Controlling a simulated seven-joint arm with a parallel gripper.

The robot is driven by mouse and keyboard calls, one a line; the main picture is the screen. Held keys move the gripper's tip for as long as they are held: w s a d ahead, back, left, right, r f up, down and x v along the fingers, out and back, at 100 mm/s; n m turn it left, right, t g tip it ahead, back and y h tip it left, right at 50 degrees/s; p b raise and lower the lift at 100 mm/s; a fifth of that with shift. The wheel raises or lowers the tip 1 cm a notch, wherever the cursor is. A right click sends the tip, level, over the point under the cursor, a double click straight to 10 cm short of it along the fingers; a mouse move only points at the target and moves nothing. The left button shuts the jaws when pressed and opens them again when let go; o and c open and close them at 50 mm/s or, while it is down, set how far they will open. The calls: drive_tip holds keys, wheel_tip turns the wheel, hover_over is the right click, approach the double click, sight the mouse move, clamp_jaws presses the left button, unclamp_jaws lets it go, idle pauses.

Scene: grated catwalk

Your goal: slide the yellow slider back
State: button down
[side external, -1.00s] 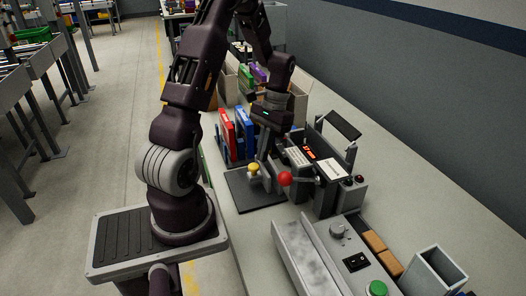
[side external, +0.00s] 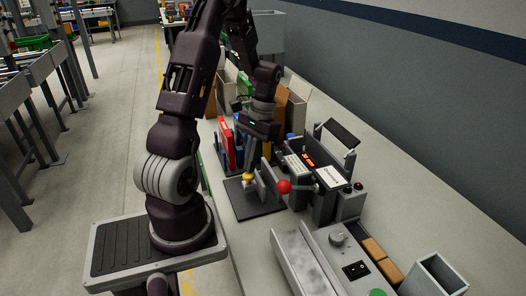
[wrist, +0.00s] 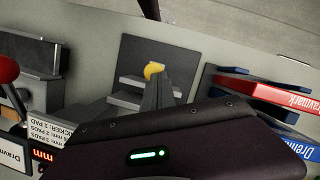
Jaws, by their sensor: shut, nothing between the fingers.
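The yellow slider (side external: 249,177) shows as a small yellow knob low over a dark flat base plate (side external: 262,208), beside a grey upright piece. In the wrist view the yellow slider (wrist: 153,70) is a round knob on the grey base, just beyond my fingertips. My gripper (side external: 249,167) points down at the slider, with its fingers shut and empty. In the wrist view my gripper (wrist: 161,82) partly covers the knob's lower right side. I cannot tell whether the fingertips touch the knob.
A device with a red ball lever (side external: 284,187) stands close on the right. Red and blue binders (side external: 228,142) stand behind the base plate. A grey panel with a dial (side external: 337,239) lies in front.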

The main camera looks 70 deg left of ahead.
drive_tip(key=w+a+r, duration=0.3)
drive_tip(key=w+r, duration=0.5)
drive_tip(key=r, duration=0.2)
drive_tip(key=x, duration=1)
drive_tip(key=shift+w, duration=0.1)
drive_tip(key=s, duration=0.1)
drive_tip(key=s+d, duration=0.1)
drive_tip(key=s, duration=0.1)
drive_tip(key=shift+d+f, duration=0.25)
drive_tip(key=shift+f, duration=0.15)
drive_tip(key=shift+s+d, duration=0.1)
drive_tip(key=shift+s, duration=0.15)
